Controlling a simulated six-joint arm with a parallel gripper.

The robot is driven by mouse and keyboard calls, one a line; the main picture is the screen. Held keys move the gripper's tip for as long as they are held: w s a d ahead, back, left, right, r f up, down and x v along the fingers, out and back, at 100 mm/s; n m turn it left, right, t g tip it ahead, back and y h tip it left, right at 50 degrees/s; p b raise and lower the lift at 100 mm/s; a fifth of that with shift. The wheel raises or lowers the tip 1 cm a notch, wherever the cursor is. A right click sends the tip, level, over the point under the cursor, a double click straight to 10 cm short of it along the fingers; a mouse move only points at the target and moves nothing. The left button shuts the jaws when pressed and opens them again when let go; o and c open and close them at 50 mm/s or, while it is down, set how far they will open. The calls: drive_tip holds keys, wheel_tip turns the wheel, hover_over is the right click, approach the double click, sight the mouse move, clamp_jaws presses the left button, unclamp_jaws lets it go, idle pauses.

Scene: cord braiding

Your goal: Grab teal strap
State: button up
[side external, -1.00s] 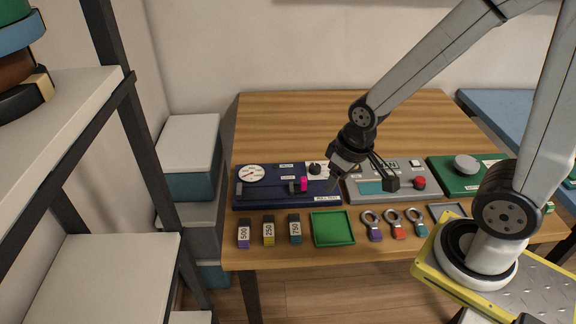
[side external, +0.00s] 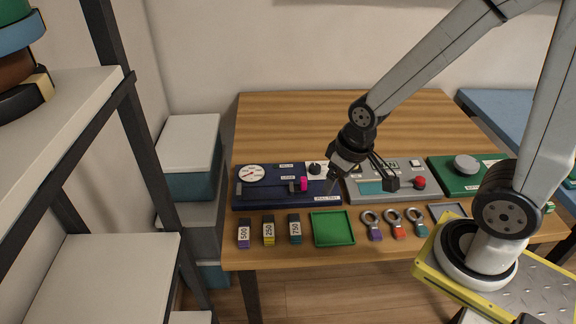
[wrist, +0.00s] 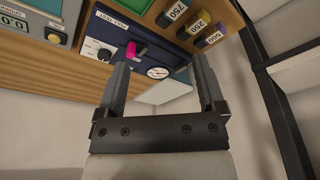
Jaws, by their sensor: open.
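My gripper (side external: 360,186) is open and empty above the row of devices, between the dark blue device and the grey one. Its two fingers also show in the wrist view (wrist: 160,66), spread apart with nothing between them. I see no cord or plain strap that is clearly teal. A silver ring with a teal tab (side external: 419,226) lies at the right end of a row of three rings, to the right of and nearer the front than my gripper. A teal block marked 750 (side external: 295,229) stands left of the green tray and also shows in the wrist view (wrist: 173,14).
The dark blue device (side external: 262,198) has a dial and a magenta knob. The grey device (side external: 400,170) has a red button. A yellow block (side external: 269,231), purple block (side external: 244,233) and green tray (side external: 333,242) line the front edge. The table's back half (side external: 290,120) is clear.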

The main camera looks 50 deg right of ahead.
drive_tip(key=n+g, duration=0.2)
drive_tip(key=n, duration=2.3)
approach(295, 225)
drive_tip(key=shift+d+f, duration=0.1)
drive_tip(key=shift+f, duration=0.2)
drive_tip(key=shift+w+f+n+g, duration=0.15)
drive_tip(key=shift+f+n+g, duration=0.15)
drive_tip(key=shift+f+n, duration=0.5)
drive_tip(key=shift+r, duration=0.15)
drive_tip(key=shift+f, duration=1.25)
drive_tip(key=shift+w+f, duration=0.1)
drive_tip(key=shift+f, duration=2.5)
